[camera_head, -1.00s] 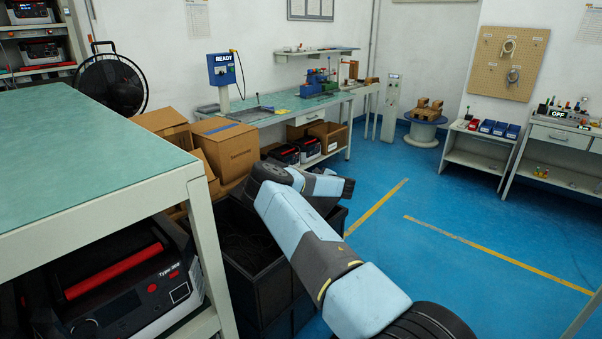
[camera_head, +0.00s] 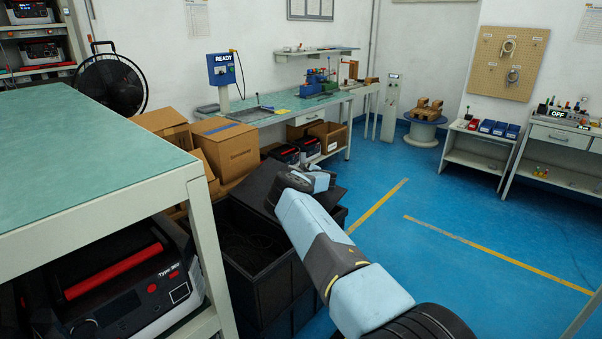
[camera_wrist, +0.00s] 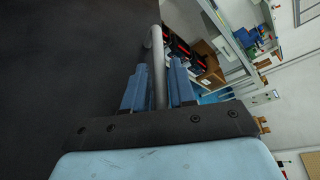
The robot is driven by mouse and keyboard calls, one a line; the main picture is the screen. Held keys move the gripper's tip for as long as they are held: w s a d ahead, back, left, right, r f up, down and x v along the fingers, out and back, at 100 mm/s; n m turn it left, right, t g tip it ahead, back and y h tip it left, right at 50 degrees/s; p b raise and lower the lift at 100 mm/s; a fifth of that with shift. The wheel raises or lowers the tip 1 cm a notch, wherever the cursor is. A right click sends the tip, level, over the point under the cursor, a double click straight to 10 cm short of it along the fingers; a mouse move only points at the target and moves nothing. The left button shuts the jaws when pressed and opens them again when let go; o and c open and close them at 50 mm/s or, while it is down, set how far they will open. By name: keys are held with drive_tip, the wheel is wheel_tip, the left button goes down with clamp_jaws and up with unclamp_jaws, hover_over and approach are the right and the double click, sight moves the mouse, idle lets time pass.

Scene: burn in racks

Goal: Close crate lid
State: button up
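The black crate (camera_head: 258,287) stands on the floor in the head view, right of the green-topped bench. Its top is partly uncovered and dark cable-like contents show inside. The dark lid (camera_head: 262,183) is tilted up at the crate's far side, partly hidden by my arm. In the wrist view the lid (camera_wrist: 65,65) fills the left as a dark flat surface. A grey bar handle (camera_wrist: 158,65) lies between the two blue fingers of my gripper (camera_wrist: 159,84), which appear closed against it. In the head view my wrist hides the fingers.
The green-topped bench (camera_head: 75,140) stands close on the left, with a black and red device (camera_head: 125,285) on its lower shelf. Cardboard boxes (camera_head: 225,147) are behind the crate. Blue floor (camera_head: 440,230) with yellow lines is clear to the right.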

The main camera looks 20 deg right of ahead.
drive_tip(key=shift+x, duration=0.85)
clamp_jaws()
drive_tip(key=shift+r, duration=0.1)
